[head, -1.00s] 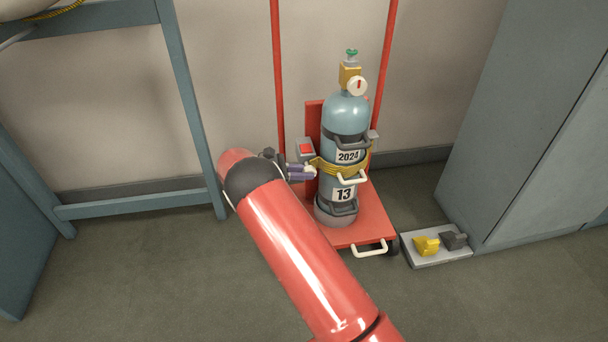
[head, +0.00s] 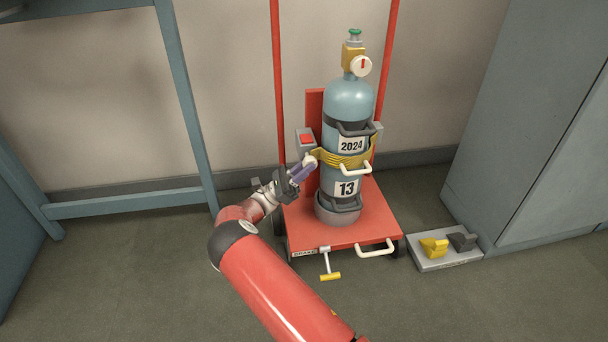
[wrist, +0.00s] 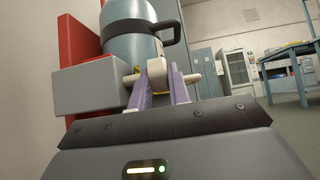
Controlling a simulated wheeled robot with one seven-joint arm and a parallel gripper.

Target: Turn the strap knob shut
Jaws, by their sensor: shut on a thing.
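A blue-grey cylinder (head: 348,105) marked 2024 and 13 stands upright on a red trolley (head: 375,212). A yellow strap (head: 345,161) runs around its middle. My gripper (head: 307,165) is at the strap's left end, beside the cylinder. In the wrist view its two purple fingers (wrist: 160,88) are closed on the pale strap knob (wrist: 157,72). The fingers hide part of the knob, and I cannot tell how far it is turned. A grey box with a red top (head: 307,143) is just above the gripper.
A brake lever with a yellow end (head: 330,276) and a white handle (head: 375,250) stick out at the trolley's front. A grey tray (head: 430,262) with yellow and dark blocks lies right of it, by a cabinet (head: 530,130). A blue frame (head: 186,100) stands left.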

